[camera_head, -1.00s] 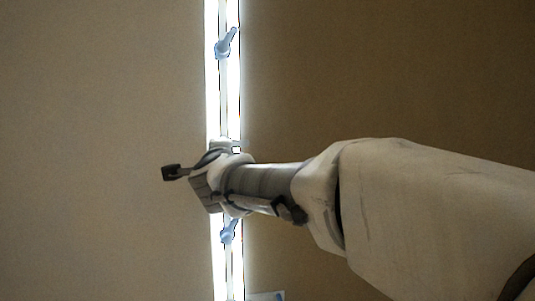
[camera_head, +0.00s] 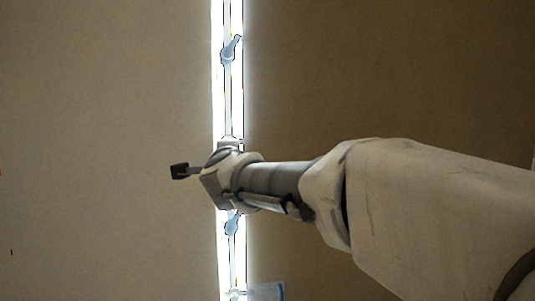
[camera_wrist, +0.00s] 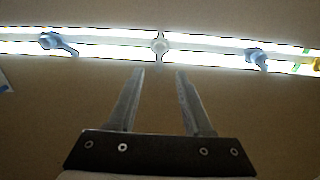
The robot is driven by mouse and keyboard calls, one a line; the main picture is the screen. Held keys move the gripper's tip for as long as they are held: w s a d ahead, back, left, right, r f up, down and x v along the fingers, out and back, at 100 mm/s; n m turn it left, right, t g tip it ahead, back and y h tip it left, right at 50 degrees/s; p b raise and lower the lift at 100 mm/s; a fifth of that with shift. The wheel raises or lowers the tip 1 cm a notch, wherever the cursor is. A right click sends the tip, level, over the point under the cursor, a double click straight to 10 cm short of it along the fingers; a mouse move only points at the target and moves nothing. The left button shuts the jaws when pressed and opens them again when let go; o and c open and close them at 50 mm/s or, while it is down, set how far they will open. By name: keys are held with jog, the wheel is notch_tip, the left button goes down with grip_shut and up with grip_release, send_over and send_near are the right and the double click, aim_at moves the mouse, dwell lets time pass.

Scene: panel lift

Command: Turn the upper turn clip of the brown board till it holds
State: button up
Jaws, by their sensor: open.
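The brown board (camera_head: 390,80) fills the right side of the head view and lies below the bright strip in the wrist view (camera_wrist: 60,110). The upper turn clip (camera_head: 230,48) is a blue-grey lever on the strip, slanted up and right towards the board's edge. It appears to be the right-hand clip in the wrist view (camera_wrist: 257,58). Whether its tip overlaps the board is unclear. The lower clip (camera_head: 232,222) slants similarly and shows at left in the wrist view (camera_wrist: 55,43). My gripper (camera_wrist: 159,75) is open and empty, over the board between the clips, touching neither.
A lighter tan panel (camera_head: 100,120) lies across the bright strip (camera_head: 222,100) from the board. A pale round fitting (camera_wrist: 159,46) sits on the strip between the clips. A blue-white label (camera_head: 266,292) shows at the bottom. The board around the clips is clear.

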jog(key=shift+s+d, duration=0.1)
jog(key=shift+s, duration=0.25)
dwell(0.3)
jog(key=s+d+f+n+g+h, duration=0.2)
jog(key=s+d+f+n+g, duration=0.5)
jog(key=s+d+f, duration=0.8)
jog(key=s+d+f+n+g+h, duration=0.2)
jog(key=s+d+f+n+g, duration=0.3)
jog(key=s+d+f+n, duration=0.9)
notch_tip(320, 180, up, 18)
jog(key=s+a+m+p, duration=0.1)
jog(key=s+m+p, duration=0.2)
jog(key=p, duration=1.2)
jog(key=m, duration=0.2)
jog(key=shift+a+m, duration=0.25)
jog(key=shift+m, duration=0.05)
